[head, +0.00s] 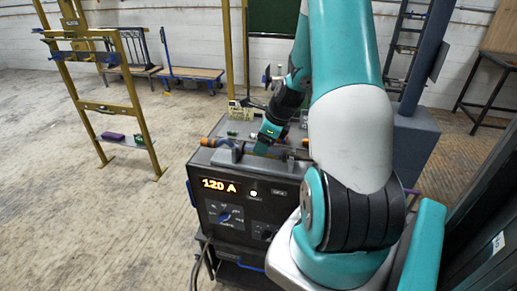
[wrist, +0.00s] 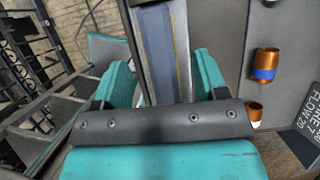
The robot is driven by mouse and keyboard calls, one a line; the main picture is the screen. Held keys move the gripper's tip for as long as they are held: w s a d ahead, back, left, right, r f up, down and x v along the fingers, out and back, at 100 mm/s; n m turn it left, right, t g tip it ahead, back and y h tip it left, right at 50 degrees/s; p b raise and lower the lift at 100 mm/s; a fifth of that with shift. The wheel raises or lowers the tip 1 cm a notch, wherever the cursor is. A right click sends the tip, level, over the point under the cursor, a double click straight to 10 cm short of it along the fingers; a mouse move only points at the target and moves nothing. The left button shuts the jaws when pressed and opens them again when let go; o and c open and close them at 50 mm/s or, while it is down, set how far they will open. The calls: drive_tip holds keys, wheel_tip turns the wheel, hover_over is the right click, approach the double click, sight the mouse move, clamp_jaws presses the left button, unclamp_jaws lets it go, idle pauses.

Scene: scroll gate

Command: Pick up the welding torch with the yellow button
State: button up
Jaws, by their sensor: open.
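My gripper (head: 266,140) is low over the top of the dark welding machine (head: 224,176) in the head view. In the wrist view its two teal fingers (wrist: 161,72) stand apart, with nothing clearly held. A long grey bar with thin yellowish lines (wrist: 160,45) runs between or below them; I cannot tell if it touches them. A copper nozzle with a blue band (wrist: 265,68) lies to the right of the fingers, with another copper piece (wrist: 254,112) nearer. In the head view an orange-tipped torch end (head: 209,142) shows at the machine's left edge. I cannot make out a yellow button.
The machine's lit display (head: 219,185) reads 120 A. A small green item (head: 235,135) lies on its top. A yellow frame (head: 108,105) with a shelf stands left, and a grey column (head: 418,90) right. Open floor (head: 50,200) lies to the left.

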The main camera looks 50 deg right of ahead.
drive_tip(key=x, duration=0.3)
drive_tip(key=shift+w+p, duration=0.1)
drive_tip(key=shift+p, duration=0.3)
drive_tip(key=shift+f, duration=0.1)
drive_tip(key=shift+f, duration=0.25)
drive_tip(key=c, duration=1.1)
